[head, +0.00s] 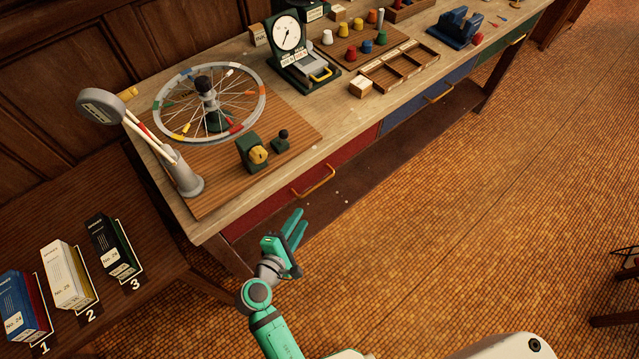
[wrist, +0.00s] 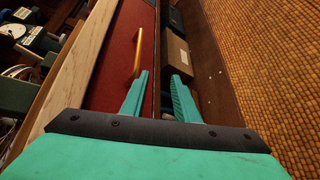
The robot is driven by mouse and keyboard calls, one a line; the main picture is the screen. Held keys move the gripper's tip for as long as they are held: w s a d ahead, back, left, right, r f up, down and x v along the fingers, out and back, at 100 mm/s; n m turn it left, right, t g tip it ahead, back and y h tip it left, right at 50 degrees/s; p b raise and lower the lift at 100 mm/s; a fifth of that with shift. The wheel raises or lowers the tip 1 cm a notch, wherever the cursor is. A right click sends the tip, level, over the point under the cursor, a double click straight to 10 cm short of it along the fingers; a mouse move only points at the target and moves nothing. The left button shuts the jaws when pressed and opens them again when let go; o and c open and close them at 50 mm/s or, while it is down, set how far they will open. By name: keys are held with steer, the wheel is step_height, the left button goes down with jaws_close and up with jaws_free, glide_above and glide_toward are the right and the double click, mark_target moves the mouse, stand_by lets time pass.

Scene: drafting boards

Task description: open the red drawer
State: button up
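The red drawer (head: 268,208) is at the near left end of the long workbench. Its front looks flush with the bench, so it appears shut. Its yellow bar handle (head: 315,183) shows on the front, and also in the wrist view (wrist: 138,52). My gripper (head: 294,228) is in front of the drawer, below and to the left of the handle in the head view. In the wrist view my gripper (wrist: 161,76) has its two green fingers apart with nothing between them. The left fingertip shows close to the handle's near end; I cannot tell whether they touch.
A blue drawer (head: 408,112) and a green drawer (head: 497,64) are further along the bench. A spoked wheel device (head: 209,103) stands on top. A brown box (wrist: 177,55) sits below the drawer. A side table (head: 60,205) holds several boxes. The tiled floor is open at right.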

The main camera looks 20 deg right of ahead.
mark_target(318, 184)
steer(key=w+d, duration=0.3)
steer(key=w+d+r+h, duration=0.1)
steer(key=w+d, duration=0.2)
steer(key=w+d+h, duration=0.1)
steer(key=w+d, duration=0.2)
steer(key=shift+w+d+r+g, duration=0.15)
steer(key=shift+d+r+g, duration=0.15)
steer(key=shift+d+g, duration=0.1)
steer(key=shift+a, duration=0.1)
jaws_close()
